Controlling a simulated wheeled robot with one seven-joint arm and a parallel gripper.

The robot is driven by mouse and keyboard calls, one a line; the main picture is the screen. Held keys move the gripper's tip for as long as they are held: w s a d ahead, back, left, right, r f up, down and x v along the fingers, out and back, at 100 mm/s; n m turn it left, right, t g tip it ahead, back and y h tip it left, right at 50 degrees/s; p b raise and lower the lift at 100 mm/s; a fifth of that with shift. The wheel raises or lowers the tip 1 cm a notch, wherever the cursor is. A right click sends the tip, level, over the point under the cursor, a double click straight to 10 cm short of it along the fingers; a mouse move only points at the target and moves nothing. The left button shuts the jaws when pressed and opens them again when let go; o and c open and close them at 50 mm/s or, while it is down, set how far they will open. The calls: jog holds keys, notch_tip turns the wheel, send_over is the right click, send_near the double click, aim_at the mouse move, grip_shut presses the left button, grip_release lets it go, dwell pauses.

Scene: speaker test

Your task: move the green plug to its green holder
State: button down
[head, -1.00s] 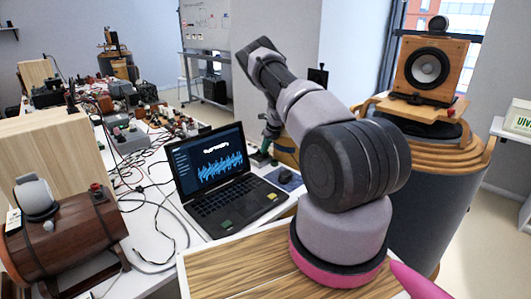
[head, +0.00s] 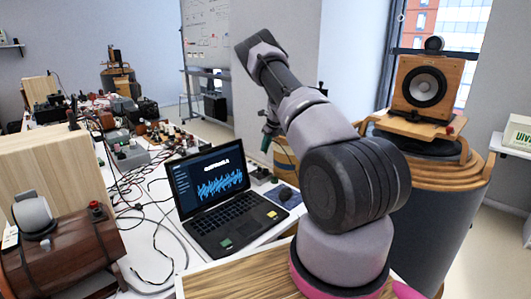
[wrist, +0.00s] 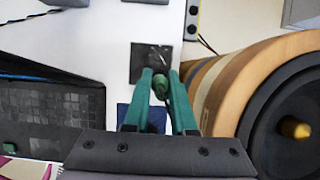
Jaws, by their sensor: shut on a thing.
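My gripper (wrist: 160,77) has two green fingers and is shut on the green plug (wrist: 161,90) in the wrist view. The plug shows as a small rounded green piece between the fingers. In the head view my gripper (head: 268,138) hangs behind the laptop, above the table; the plug cannot be made out there. A dark square plate (wrist: 146,52) lies on the white table beyond the fingertips in the wrist view; it also shows low behind the laptop in the head view (head: 261,176). I cannot pick out a green holder for certain.
An open laptop (head: 212,187) stands left of my gripper, with a blue mouse pad (head: 284,196) beside it. A large wooden speaker drum (wrist: 225,85) is close on the right in the wrist view. Cables and small devices crowd the table's left (head: 120,160).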

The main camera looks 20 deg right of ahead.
jog(key=shift+s+d+f+m+h, duration=0.5)
jog(key=shift+f+m, duration=0.5)
jog(key=shift+f, duration=0.75)
jog(key=shift+s+d+f+m+h, duration=0.3)
jog(key=shift+s+d+f+m, duration=0.45)
jog(key=shift+f, duration=1.05)
jog(key=shift+s+d+f+m+h, duration=0.4)
jog(key=shift+s+f+m, duration=0.3)
jog(key=shift+f+m, duration=0.8)
jog(key=shift+f+n, duration=0.25)
jog(key=shift+f, duration=1.1)
jog(key=c, duration=0.7)
grip_release()
jog(key=shift+o, duration=0.2)
jog(key=shift+a, duration=0.1)
jog(key=shift+a, duration=0.1)
